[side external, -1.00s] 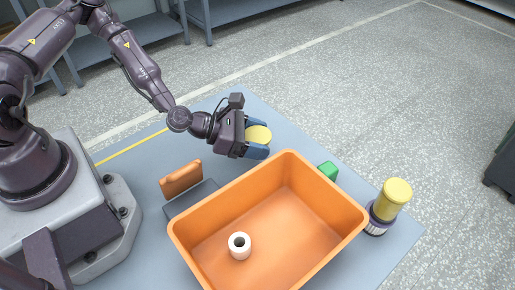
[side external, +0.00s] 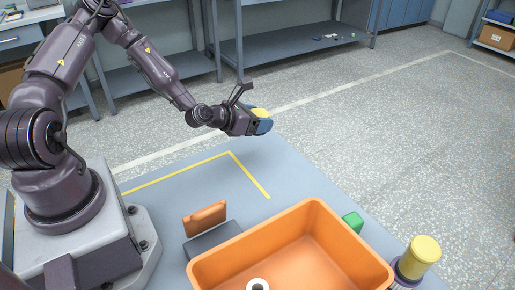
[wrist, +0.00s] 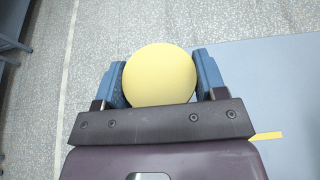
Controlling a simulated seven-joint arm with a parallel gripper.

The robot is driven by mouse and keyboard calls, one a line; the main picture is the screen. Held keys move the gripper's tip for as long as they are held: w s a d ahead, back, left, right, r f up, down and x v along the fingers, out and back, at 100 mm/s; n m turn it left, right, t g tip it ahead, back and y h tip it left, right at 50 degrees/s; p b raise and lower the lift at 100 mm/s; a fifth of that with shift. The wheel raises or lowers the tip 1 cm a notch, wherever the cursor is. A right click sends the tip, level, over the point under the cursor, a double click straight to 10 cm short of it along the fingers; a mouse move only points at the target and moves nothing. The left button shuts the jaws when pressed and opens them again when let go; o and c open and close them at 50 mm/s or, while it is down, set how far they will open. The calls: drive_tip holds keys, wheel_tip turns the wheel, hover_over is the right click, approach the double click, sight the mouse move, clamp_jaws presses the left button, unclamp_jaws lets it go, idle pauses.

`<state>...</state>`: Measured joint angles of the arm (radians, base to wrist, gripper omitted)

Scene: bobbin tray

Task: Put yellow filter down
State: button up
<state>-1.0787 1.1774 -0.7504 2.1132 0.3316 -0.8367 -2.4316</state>
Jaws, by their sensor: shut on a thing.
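The yellow filter (wrist: 160,76) shows as a round yellow face in the wrist view, between the two blue fingers of my gripper (wrist: 161,68). In the side view a sliver of the filter (side external: 260,112) shows at my gripper (side external: 263,122), which is shut on it. The gripper is held out near the far edge of the blue-grey table, behind the orange bin. The filter appears raised above the table; its underside is hidden.
An orange bin (side external: 222,270) holds a white roll (side external: 258,285). Behind it are an orange piece on a grey block (side external: 212,240) and a green block (side external: 353,221). A yellow-topped cylinder (side external: 424,252) stands right. Yellow tape (side external: 249,175) marks a clear table area.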

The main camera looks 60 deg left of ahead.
sight(257, 151)
wheel_tip(257, 151, down, 7)
drive_tip(key=shift+f, duration=0.15)
idle(0.4)
drive_tip(key=shift+f, duration=0.15)
drive_tip(key=o, duration=0.9)
